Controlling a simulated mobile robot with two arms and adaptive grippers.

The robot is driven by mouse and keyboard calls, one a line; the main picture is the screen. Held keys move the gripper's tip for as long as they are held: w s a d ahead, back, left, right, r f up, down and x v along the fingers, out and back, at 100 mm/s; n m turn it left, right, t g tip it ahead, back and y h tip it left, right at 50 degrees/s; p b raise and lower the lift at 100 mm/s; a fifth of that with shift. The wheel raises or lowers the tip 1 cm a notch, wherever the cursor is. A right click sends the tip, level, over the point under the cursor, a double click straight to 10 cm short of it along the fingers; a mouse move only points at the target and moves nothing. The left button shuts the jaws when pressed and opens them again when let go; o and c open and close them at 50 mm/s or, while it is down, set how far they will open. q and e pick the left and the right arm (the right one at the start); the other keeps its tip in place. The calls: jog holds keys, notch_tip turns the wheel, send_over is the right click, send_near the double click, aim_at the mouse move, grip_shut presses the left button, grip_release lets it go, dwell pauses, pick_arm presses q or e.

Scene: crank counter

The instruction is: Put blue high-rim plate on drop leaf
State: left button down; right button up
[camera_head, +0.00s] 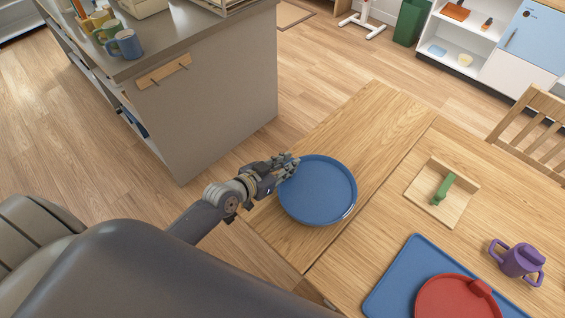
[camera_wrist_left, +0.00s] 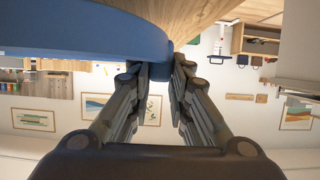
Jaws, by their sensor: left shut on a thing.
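The blue high-rim plate (camera_head: 318,190) is over the wooden drop leaf (camera_head: 372,125) at the left end of the table. I cannot tell whether it rests on the leaf or hangs just above it. My left gripper (camera_head: 291,165) is shut on the plate's left rim. In the left wrist view the blue rim (camera_wrist_left: 90,35) runs to between the two fingertips (camera_wrist_left: 160,70), and wood shows beyond it. My right gripper is not in view.
On the table's main part are a wooden stand with a green piece (camera_head: 444,190), a purple two-handled cup (camera_head: 520,261), a blue mat (camera_head: 400,272) and a red plate (camera_head: 455,300). A grey counter (camera_head: 215,105) with mugs stands at the upper left. A chair (camera_head: 540,125) stands at the right.

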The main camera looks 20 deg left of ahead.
pick_arm(q)
jog(key=shift+w+a+f, duration=0.15)
jog(key=shift+w+a, duration=0.9)
jog(key=shift+a, duration=0.1)
jog(key=shift+f+b, duration=0.3)
jog(key=shift+f, duration=1.35)
jog(key=c, duration=1.9)
grip_release()
jog(key=shift+s+f, duration=0.1)
jog(key=shift+f, duration=0.1)
jog(key=o, duration=0.4)
jog(key=shift+r, duration=0.2)
jog(key=v, duration=1.2)
